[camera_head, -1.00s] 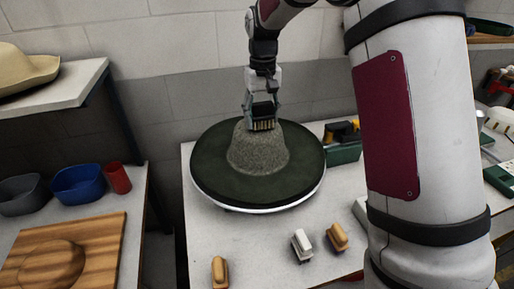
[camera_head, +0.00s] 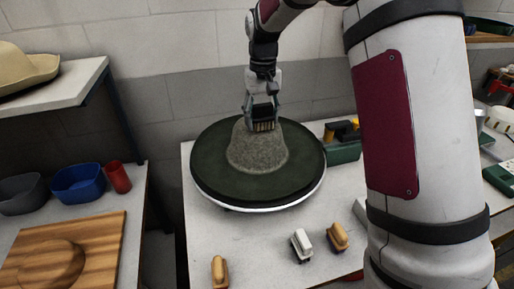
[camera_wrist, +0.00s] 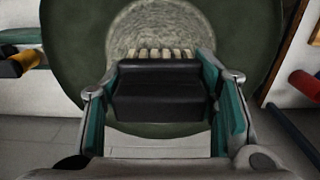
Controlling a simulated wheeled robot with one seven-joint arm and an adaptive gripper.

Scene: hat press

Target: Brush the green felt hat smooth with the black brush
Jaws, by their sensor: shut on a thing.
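The green felt hat (camera_head: 222,179) lies on a round white-edged stand (camera_head: 262,207) on the table. Its wide brim is dark green and its crown (camera_head: 258,152) looks greyish and fuzzy. My gripper (camera_head: 262,115) is shut on the black brush (camera_wrist: 160,90), above the top of the crown. The brush's pale bristles (camera_wrist: 155,54) point at the crown and appear to touch it or sit just over it; the exact contact is hidden. In the wrist view the hat's brim (camera_wrist: 75,60) fills the area behind the brush.
Two tan-handled brushes (camera_head: 220,270) (camera_head: 338,236) and a white-handled brush (camera_head: 302,244) stand at the table's front. Blue (camera_head: 78,184) and grey (camera_head: 22,194) bins, a red cup (camera_head: 118,177) and a wooden board (camera_head: 65,245) are left.

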